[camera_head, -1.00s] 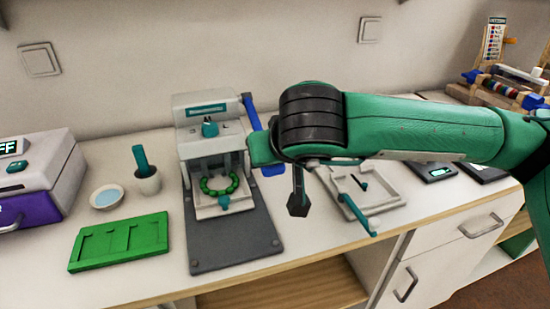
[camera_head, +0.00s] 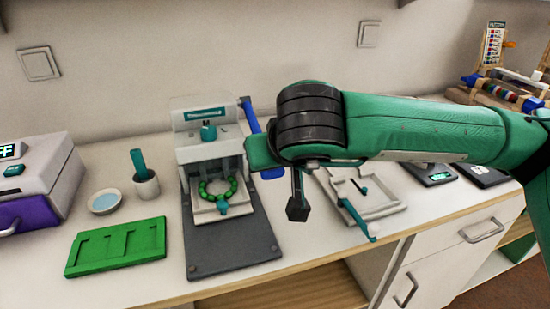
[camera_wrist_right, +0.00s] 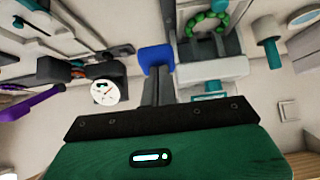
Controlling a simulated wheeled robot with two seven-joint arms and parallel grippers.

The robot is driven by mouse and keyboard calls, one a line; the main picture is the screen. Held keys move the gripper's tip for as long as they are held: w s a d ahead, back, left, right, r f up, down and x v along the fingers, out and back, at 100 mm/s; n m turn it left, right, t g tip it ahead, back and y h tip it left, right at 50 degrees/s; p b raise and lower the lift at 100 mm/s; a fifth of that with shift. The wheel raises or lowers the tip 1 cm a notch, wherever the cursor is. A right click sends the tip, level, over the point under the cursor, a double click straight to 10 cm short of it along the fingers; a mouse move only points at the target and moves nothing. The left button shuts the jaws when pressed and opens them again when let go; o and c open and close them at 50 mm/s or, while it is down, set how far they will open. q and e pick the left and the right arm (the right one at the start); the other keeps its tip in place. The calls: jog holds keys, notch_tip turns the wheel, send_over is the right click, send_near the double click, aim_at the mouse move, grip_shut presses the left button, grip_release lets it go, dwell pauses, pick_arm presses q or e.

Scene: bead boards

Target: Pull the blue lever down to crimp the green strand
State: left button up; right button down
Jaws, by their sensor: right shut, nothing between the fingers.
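The green strand (camera_head: 219,198) is a ring of beads on the pale tray of the crimping press (camera_head: 222,258). The blue lever (camera_head: 250,115) is on the press's right side, its upper part raised. My right arm hides its middle, and a blue end (camera_head: 272,173) shows below the arm. My right gripper (camera_head: 297,212) is shut and empty, pointing down to the right of the press. In the right wrist view the blue lever end (camera_wrist_right: 156,55) lies just beyond the shut fingertips (camera_wrist_right: 158,72); whether they touch is unclear. My left gripper is not in view.
A green tray (camera_head: 118,246), a small dish (camera_head: 104,209) and a cup (camera_head: 146,185) stand left of the press. A white frame with a teal handle (camera_head: 372,239) is close right of my gripper. The counter's front edge (camera_head: 215,290) is near.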

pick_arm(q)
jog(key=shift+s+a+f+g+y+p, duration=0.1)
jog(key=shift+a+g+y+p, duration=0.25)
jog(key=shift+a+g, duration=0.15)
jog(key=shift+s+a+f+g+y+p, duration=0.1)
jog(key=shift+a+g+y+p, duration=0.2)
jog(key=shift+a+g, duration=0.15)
pick_arm(e)
jog(key=v, duration=1.3)
jog(key=shift+w+r, duration=0.25)
jog(key=shift+w, duration=0.15)
